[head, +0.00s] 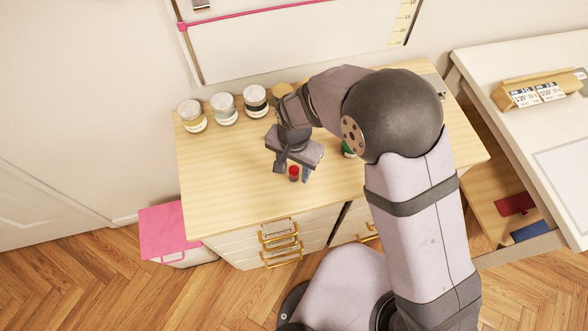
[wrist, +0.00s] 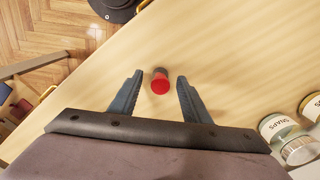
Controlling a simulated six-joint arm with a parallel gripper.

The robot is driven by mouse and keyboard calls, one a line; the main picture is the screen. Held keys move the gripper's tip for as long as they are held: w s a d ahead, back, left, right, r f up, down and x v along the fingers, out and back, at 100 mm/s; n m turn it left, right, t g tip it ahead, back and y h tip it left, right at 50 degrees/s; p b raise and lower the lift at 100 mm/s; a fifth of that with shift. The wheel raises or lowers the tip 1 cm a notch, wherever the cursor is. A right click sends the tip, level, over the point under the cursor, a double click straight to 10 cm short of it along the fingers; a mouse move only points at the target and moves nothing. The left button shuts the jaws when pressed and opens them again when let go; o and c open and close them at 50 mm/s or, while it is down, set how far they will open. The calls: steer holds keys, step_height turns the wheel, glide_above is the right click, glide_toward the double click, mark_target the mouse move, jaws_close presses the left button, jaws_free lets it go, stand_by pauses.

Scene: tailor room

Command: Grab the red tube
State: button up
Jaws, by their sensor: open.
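The red tube (head: 293,173) stands on the light wooden cabinet top, near its front edge. In the wrist view the red tube (wrist: 160,81) shows its round red end between the two finger tips, with a gap on both sides. My gripper (head: 291,176) is over the front part of the cabinet top, right at the tube. In the wrist view my gripper (wrist: 159,78) is open, with one finger to each side of the tube. I cannot tell the exact height of the fingers over the wood.
Several lidded jars (head: 225,109) stand along the back left of the cabinet top (head: 220,190). A green thing (head: 348,149) stands right of my gripper, partly hidden by my arm. A pink-lidded bin (head: 170,230) is on the floor at left. The cabinet top's left front is clear.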

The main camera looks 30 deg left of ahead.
mark_target(294, 169)
steer(key=shift+f, duration=0.15)
jaws_close()
step_height(294, 169, up, 10)
steer(key=b, duration=0.3)
stand_by(0.5)
